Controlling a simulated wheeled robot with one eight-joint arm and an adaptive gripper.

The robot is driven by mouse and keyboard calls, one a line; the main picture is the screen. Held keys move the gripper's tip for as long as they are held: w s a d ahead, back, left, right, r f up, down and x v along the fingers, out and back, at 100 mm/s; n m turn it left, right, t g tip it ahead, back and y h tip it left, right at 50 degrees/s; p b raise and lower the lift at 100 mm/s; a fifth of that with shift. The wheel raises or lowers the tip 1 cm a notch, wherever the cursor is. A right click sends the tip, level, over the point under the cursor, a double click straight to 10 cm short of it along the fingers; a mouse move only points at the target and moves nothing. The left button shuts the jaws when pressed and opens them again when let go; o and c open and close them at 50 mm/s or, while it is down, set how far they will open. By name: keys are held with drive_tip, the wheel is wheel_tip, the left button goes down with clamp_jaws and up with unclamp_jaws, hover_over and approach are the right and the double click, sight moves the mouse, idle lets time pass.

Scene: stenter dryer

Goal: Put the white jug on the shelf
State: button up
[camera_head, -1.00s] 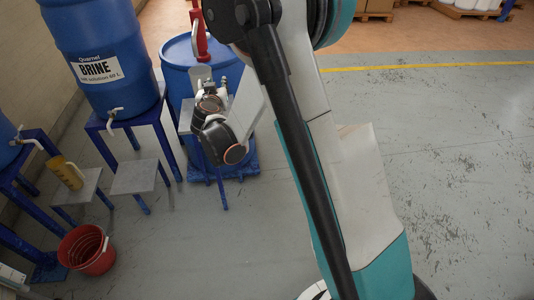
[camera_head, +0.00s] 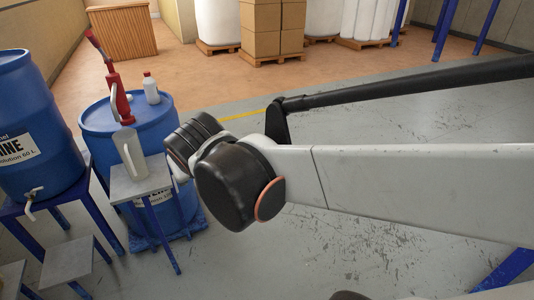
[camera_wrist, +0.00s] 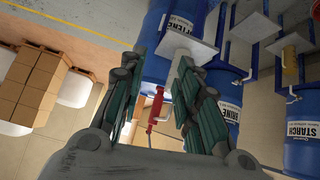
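The white jug (camera_head: 131,154) looks upright on a small grey shelf (camera_head: 150,187) with blue legs, in front of a blue barrel in the head view. In the wrist view, the shelf plate (camera_wrist: 195,46) shows ahead beyond my fingers; I cannot clearly make out the jug there. My gripper (camera_wrist: 158,65) has its two green-black fingers spread apart, with nothing held between them. In the head view my wrist joint is just right of the jug and shelf, and the gripper itself is hidden.
The blue barrel (camera_head: 155,128) behind the shelf carries a red hand pump (camera_head: 119,100) and a white bottle (camera_head: 151,90). A BRINE barrel (camera_head: 30,125) on a blue stand is at left. A lower grey shelf (camera_head: 67,262) stands before it. Floor at right is clear.

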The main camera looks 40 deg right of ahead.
drive_tip(key=s+a+f+n+g+y, duration=0.1)
drive_tip(key=s+a+f+y, duration=0.1)
drive_tip(key=s, duration=0.9)
drive_tip(key=shift+a+f+n, duration=0.25)
drive_tip(key=shift+a+n, duration=0.05)
drive_tip(key=shift+a, duration=0.55)
